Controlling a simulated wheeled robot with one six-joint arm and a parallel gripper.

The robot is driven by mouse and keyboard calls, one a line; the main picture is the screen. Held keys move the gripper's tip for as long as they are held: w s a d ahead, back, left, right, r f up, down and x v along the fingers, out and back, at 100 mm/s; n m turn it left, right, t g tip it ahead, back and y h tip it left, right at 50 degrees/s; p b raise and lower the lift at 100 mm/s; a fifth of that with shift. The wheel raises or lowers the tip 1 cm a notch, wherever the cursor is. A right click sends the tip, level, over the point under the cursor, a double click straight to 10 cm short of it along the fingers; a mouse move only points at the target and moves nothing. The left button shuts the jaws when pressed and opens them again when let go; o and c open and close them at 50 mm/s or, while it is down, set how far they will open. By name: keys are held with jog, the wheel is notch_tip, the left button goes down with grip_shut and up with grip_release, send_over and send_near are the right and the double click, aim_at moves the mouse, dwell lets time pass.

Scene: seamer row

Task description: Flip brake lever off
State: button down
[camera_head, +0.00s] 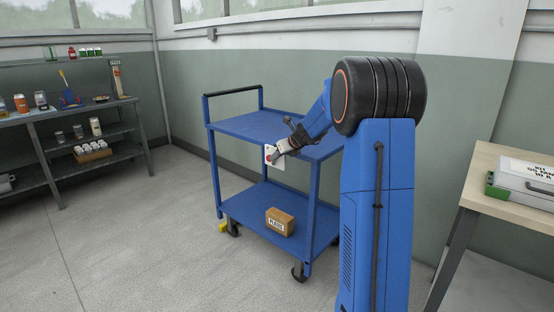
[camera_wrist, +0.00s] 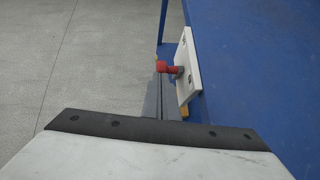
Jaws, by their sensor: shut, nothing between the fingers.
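The brake lever (camera_wrist: 167,68) has a red tip and a short grey stem, and stands out from a white plate (camera_wrist: 188,70) on the edge of the blue cart. In the head view the white plate (camera_head: 274,164) hangs at the cart's top shelf, with a bit of red on it. My gripper (camera_head: 281,148) is shut and empty, right at the plate and partly covering it. In the wrist view the pale gripper body fills the bottom. I cannot tell whether my gripper touches the lever.
The blue cart (camera_head: 243,123) stands on casters, with a cardboard box (camera_head: 280,221) on its lower shelf. A wooden-topped table (camera_head: 485,168) with a case (camera_head: 521,183) is at the right. Shelving (camera_head: 38,165) with jars and cans is at the left. The floor left of the cart is clear.

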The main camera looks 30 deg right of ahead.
jog(key=shift+w+a+r, duration=0.1)
jog(key=shift+w+r, duration=0.1)
jog(key=shift+w, duration=0.1)
jog(key=shift+w+a+r, duration=0.1)
jog(key=shift+w, duration=0.05)
jog(key=shift+w+a+r+g+h, duration=0.15)
jog(key=shift+w+r+g+h, duration=0.1)
jog(key=shift+w+g, duration=0.35)
jog(key=shift+w+a+r+g+h, duration=0.15)
jog(key=shift+w+g+h, duration=0.15)
jog(key=shift+g, duration=0.5)
jog(key=shift+w+a+r, duration=0.1)
jog(key=shift+w+a, duration=0.15)
jog(key=shift+w, duration=0.5)
jog(key=shift+w+a, duration=0.25)
jog(key=shift+w, duration=0.45)
jog(key=shift+w, duration=0.1)
